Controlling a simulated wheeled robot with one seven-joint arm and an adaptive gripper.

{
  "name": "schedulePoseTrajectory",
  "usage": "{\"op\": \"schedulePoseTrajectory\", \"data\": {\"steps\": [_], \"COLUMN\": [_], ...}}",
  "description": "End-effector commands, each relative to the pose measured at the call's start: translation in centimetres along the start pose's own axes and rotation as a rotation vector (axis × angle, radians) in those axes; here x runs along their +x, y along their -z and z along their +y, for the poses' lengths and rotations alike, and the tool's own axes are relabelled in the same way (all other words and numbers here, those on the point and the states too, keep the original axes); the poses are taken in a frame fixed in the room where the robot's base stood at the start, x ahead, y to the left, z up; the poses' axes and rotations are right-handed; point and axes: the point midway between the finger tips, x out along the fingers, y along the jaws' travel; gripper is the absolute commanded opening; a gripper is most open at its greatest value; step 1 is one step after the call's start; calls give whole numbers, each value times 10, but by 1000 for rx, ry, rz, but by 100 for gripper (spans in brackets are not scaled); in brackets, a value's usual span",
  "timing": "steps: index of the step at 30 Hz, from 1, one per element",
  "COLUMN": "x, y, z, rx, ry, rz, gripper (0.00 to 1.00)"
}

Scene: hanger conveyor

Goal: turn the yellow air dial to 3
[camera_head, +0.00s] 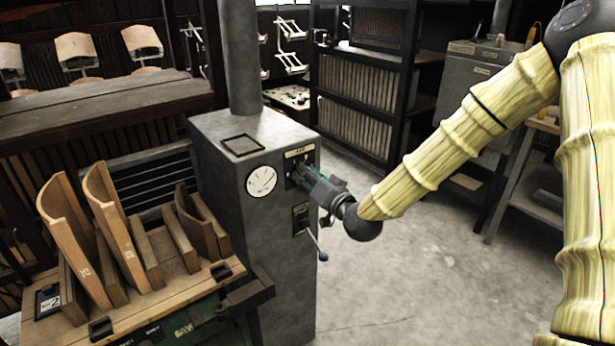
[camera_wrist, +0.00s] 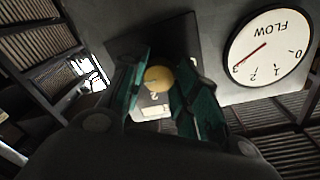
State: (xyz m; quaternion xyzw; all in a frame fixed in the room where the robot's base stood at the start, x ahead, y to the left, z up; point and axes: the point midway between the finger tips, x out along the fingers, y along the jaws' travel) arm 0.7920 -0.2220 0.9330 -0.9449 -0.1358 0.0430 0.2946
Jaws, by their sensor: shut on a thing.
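The yellow air dial (camera_wrist: 158,78) is a round knob on a dark plate of the grey cabinet (camera_head: 225,165). In the wrist view it sits between the green fingers of my gripper (camera_wrist: 160,92), which is shut on it. A small mark, perhaps a 2, shows beside the dial, above a pale label. In the head view my gripper (camera_head: 318,186) reaches the cabinet's right face and hides the dial. The white FLOW gauge (camera_wrist: 268,47) appears upside down in the wrist view. Its red needle points at or very near 3. The gauge also shows in the head view (camera_head: 261,181).
A lever with a dark knob (camera_head: 323,256) sticks out below my gripper. A wooden rack with curved boards (camera_head: 110,215) stands left of the cabinet. Dark shelving (camera_head: 358,90) stands behind. The concrete floor (camera_head: 400,270) at right is clear.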

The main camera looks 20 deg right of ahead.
Motion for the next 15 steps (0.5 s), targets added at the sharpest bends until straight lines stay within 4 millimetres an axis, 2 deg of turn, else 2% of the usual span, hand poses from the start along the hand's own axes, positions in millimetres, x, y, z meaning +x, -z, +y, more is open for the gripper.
{"op": "schedulePoseTrajectory", "data": {"steps": [7,8,9,11,15], "x": [0,0,0,0,0], "y": [0,0,0,0,0], "z": [1,1,1,1,0], "rx": [0,0,0,0,0], "ry": [-2,-2,-2,-2,0], "rz": [1,1,1,1,0], "gripper": [7,36,43,52,52]}}
